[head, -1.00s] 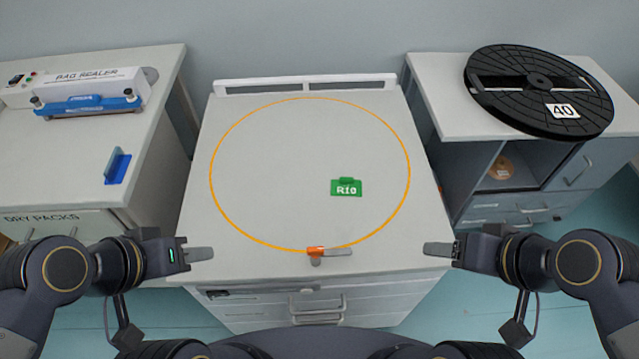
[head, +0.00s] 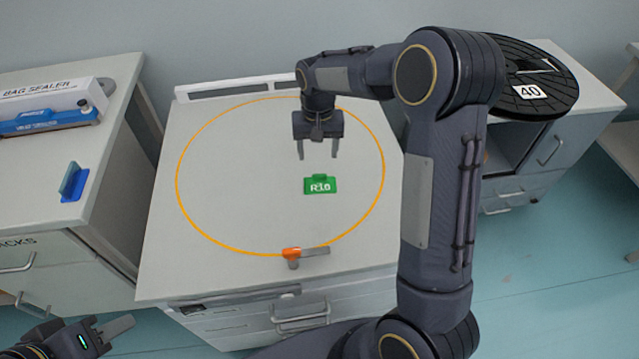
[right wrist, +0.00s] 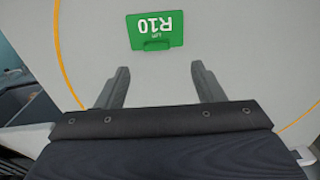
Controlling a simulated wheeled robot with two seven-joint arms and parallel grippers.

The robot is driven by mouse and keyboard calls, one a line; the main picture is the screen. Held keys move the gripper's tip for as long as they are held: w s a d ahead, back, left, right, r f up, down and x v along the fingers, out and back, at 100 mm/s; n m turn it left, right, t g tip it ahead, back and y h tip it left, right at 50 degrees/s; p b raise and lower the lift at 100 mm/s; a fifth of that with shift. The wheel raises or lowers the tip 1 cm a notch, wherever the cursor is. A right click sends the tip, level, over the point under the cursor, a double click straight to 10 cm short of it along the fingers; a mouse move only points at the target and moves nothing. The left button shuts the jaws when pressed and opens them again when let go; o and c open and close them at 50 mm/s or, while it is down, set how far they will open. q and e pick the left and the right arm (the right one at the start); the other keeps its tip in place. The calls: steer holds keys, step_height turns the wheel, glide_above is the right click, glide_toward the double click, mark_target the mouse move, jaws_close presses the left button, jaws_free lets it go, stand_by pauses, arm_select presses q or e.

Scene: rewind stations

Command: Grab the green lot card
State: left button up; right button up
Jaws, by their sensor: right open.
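The green lot card (head: 320,186), marked R10, lies on the grey table top (head: 225,160) inside an orange ring. A small raised tab stands on its far edge. In the right wrist view the card (right wrist: 155,30) appears upside down, beyond the fingertips. My right gripper (head: 318,157) is open, pointing down above the table just behind the card, with nothing between its fingers. The fingers also show in the right wrist view (right wrist: 160,75). My left gripper (head: 118,328) is low at the bottom left, away from the card; its opening is unclear.
A bag sealer (head: 50,110) and a blue holder (head: 73,182) sit on the left cabinet. A black reel marked 40 (head: 540,90) lies on the right cabinet. The ring's left side is clear.

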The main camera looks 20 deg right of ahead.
mark_target(320, 177)
steer(key=f, duration=0.8)
steer(key=shift+s+d+f, duration=0.1)
steer(key=shift+s, duration=0.25)
steer(key=c, duration=1.1)
steer(key=shift+o, duration=0.2)
steer(key=shift+r, duration=0.2)
